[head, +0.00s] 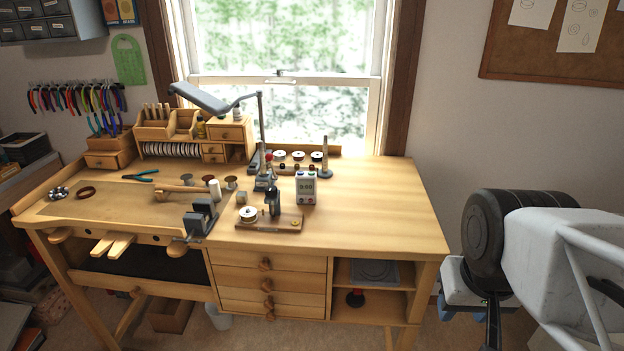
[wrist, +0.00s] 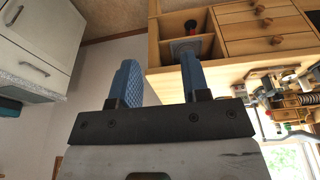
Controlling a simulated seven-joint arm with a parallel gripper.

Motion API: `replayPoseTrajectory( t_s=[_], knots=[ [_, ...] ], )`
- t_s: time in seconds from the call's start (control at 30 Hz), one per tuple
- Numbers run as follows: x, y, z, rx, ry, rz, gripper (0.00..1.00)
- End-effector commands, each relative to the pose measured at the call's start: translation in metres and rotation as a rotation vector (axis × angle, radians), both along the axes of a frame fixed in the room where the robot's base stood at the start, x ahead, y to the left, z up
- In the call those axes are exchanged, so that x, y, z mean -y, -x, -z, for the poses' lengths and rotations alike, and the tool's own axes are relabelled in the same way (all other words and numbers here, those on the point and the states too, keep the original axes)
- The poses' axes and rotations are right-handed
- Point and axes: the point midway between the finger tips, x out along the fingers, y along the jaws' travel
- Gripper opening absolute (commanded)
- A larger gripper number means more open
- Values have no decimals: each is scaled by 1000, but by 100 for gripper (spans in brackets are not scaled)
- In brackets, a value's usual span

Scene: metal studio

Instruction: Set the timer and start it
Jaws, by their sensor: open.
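The timer (head: 306,188) is a small white upright box with a dark display on its front. It stands on the wooden workbench, right of the middle of the tools. The display seems to read zeros, but the digits are small. My gripper shows in the wrist view (wrist: 158,85) with its two blue fingers apart and nothing between them. In the head view my arm is at the right, off the bench's right side and well apart from the timer.
The workbench (head: 385,205) is clear to the right of the timer. A wooden board with a small device (head: 268,222) lies just in front of it. A lamp (head: 205,98), a rack of spools (head: 298,156) and a small vise (head: 200,216) stand nearby.

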Motion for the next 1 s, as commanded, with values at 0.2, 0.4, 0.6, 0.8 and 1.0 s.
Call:
replayPoseTrajectory(
  t_s=[0.2,0.4,0.6,0.8,1.0],
  knots=[
    [0,-2,-2,-1,1,-6,12],
    [-3,-15,-9,-7,7,-43,0],
    [-9,-41,-25,-19,21,-120,0],
    [-19,-76,-44,-35,38,-223,0],
    [-31,-112,-61,-49,54,-330,0]
  ],
)
